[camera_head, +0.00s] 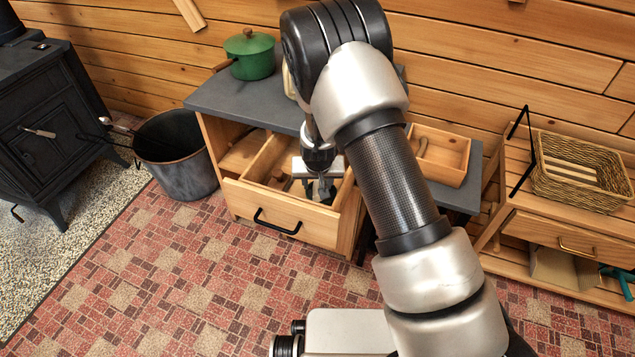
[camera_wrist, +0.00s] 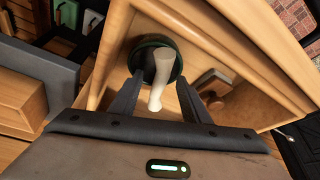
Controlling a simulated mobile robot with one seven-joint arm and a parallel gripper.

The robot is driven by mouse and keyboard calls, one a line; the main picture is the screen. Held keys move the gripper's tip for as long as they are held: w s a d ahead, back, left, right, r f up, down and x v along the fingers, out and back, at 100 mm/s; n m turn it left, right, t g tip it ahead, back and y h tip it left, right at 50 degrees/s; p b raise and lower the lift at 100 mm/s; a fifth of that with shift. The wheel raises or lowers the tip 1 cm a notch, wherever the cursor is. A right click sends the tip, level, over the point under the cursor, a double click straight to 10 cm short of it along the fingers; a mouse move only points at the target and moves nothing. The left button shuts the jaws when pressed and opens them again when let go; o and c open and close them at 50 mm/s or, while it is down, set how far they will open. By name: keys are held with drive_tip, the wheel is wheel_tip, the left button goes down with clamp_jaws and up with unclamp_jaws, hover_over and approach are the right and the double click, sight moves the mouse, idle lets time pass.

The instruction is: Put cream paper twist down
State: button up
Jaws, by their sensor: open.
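The cream paper twist (camera_wrist: 162,75) shows in the wrist view as a pale, narrow shape, wider at its far end. It lies between my two fingers, over a dark round dish with a green rim (camera_wrist: 143,50) inside the open wooden drawer (camera_wrist: 262,62). I cannot tell whether it rests in the dish. My gripper (camera_wrist: 160,84) is open, with a gap visible beside the twist. In the head view my gripper (camera_head: 321,188) reaches down into the pulled-out drawer (camera_head: 262,207), and the twist cannot be made out there.
A brown wooden item (camera_wrist: 213,88) lies in the drawer near my right finger. A grey counter (camera_head: 222,97) with a green pot (camera_head: 250,56) is above the drawer. A wooden tray (camera_head: 447,158) stands right of my arm. A metal bucket (camera_head: 178,160) stands left.

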drive_tip(key=s+d+r+y+p, duration=0.15)
drive_tip(key=s+r, duration=0.25)
drive_tip(key=r, duration=0.6)
drive_tip(key=s+d+r, duration=0.3)
drive_tip(key=s+r, duration=0.1)
drive_tip(key=r, duration=0.7)
drive_tip(key=s+d+r+p, duration=0.15)
drive_tip(key=s+r, duration=0.35)
drive_tip(key=r, duration=0.5)
drive_tip(key=s+d+r, duration=0.3)
drive_tip(key=s, duration=0.2)
drive_tip(key=s+d+r+h, duration=0.1)
drive_tip(key=s+d+r, duration=0.2)
drive_tip(key=s, duration=0.3)
drive_tip(key=s+d+r+t, duration=0.1)
drive_tip(key=s+d+r, duration=0.2)
drive_tip(key=s, duration=0.3)
drive_tip(key=shift+s+d+r+h, duration=0.25)
drive_tip(key=shift+d+r+h, duration=0.1)
drive_tip(key=shift+r, duration=0.1)
drive_tip(key=shift+d+m, duration=0.1)
drive_tip(key=shift+m, duration=0.2)
